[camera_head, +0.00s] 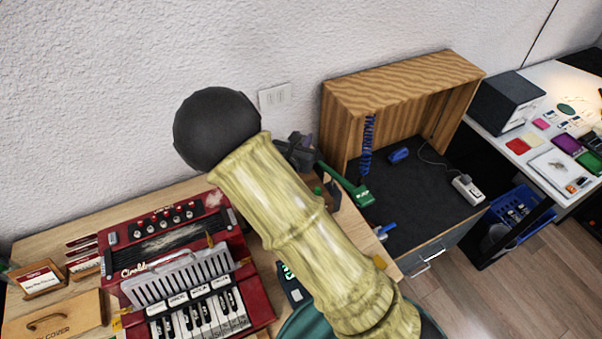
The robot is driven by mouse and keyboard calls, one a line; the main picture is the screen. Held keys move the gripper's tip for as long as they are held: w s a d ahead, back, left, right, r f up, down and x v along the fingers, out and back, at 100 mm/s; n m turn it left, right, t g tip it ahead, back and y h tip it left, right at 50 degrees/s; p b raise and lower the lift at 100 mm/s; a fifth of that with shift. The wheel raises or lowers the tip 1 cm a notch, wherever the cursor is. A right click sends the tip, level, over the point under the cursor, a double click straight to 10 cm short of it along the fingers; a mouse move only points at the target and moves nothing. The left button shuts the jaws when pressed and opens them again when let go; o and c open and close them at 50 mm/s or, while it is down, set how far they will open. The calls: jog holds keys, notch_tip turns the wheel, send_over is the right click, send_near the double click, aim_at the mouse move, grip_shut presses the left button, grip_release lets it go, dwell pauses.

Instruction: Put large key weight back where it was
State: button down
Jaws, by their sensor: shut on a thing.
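I cannot make out my gripper in this view. My own arm, a pale yellow ribbed link with a dark round joint at its upper end, crosses the middle of the picture and hides part of the bench behind it. I cannot pick out the large key weight either. A red accordion-like instrument (184,262) with white and black keys lies on the wooden bench at the lower left.
A wooden open-fronted box (400,85) stands on a dark bench top (420,195). A green tool (345,186) lies beside the arm, near a blue coiled cord (369,142). Small sign boards (42,280) stand left of the instrument. A blue crate (520,232) is at right.

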jog(key=shift+f+p, duration=0.55)
jog(key=shift+f, duration=2.35)
jog(key=shift+f+p, duration=0.45)
jog(key=shift+f, duration=1.6)
jog(key=shift+f, duration=0.1)
jog(key=shift+f+b, duration=0.3)
